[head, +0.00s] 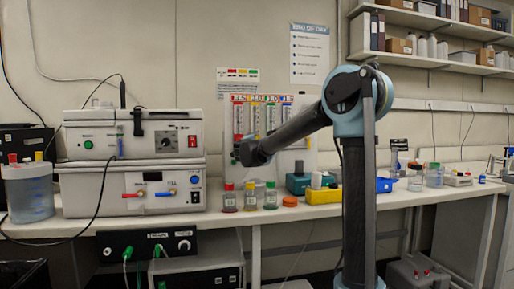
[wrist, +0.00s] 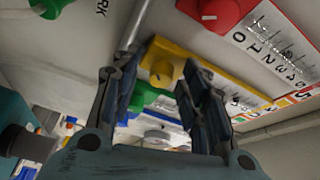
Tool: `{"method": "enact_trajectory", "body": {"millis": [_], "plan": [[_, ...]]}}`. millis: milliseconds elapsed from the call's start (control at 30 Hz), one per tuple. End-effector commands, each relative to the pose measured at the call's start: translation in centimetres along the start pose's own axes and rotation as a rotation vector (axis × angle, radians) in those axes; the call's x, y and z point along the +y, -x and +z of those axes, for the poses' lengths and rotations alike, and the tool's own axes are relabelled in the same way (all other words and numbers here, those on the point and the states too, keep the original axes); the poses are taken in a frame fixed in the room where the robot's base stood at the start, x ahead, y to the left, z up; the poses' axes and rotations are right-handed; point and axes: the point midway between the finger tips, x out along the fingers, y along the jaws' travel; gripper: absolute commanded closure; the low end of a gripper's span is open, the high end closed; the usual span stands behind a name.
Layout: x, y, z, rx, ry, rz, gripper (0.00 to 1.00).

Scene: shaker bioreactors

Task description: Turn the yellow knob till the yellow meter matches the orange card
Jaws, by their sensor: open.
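The yellow knob (wrist: 163,73) sits on a yellow panel strip in the wrist view, between my fingertips as seen from the wrist. My gripper (wrist: 154,80) is open, with one finger on each side of the knob; I cannot tell whether either touches it. The yellow meter (wrist: 243,101) runs right from the knob, partly hidden by my right finger. An orange-edged card (wrist: 279,104) shows near its far end; its reading is not legible. In the head view, my gripper (head: 240,151) is small and dark before the meter panel (head: 300,137).
A red knob (wrist: 210,9) with its meter lies above right, and a green knob (wrist: 146,97) lies just below the yellow one. Bottles with coloured caps (head: 250,196) and a yellow box (head: 322,196) stand on the bench below. A bioreactor (head: 135,140) stands left.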

Motion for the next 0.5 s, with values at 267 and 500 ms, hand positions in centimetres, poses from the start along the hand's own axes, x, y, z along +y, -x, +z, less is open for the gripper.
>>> {"method": "enact_trajectory", "body": {"millis": [267, 500], "plan": [[0.18, -0.06, 0.06, 0.005, 0.128, -0.054, 0.58], [0.48, -0.06, -0.01, 0.016, 0.382, -0.16, 0.58]]}}
